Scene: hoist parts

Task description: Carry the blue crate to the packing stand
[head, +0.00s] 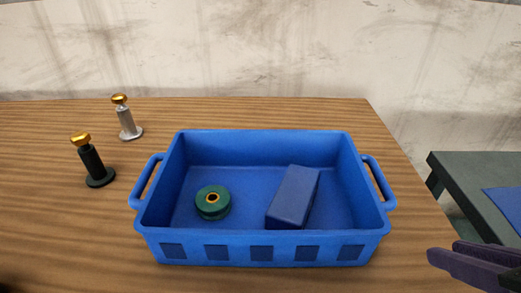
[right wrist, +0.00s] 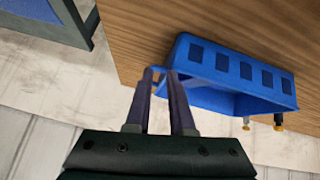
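The blue crate (head: 260,238) stands upright on the wooden table, with a loop handle at each end. It holds a green round spool (head: 212,203) and a dark blue block (head: 292,197). My right gripper (head: 446,251) is open and empty, to the right of the crate and nearer to me than its right handle (head: 379,183). In the right wrist view the fingers (right wrist: 160,73) are apart, with the crate (right wrist: 232,68) just beyond them. The packing stand (head: 462,193) is the dark grey table at the right, partly cut off. My left gripper is not in view.
A black post with a gold top (head: 92,162) and a silver post with a gold top (head: 126,118) stand left of the crate. A blue mat (head: 508,203) lies on the stand. A gap separates the wooden table (head: 350,112) from the stand.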

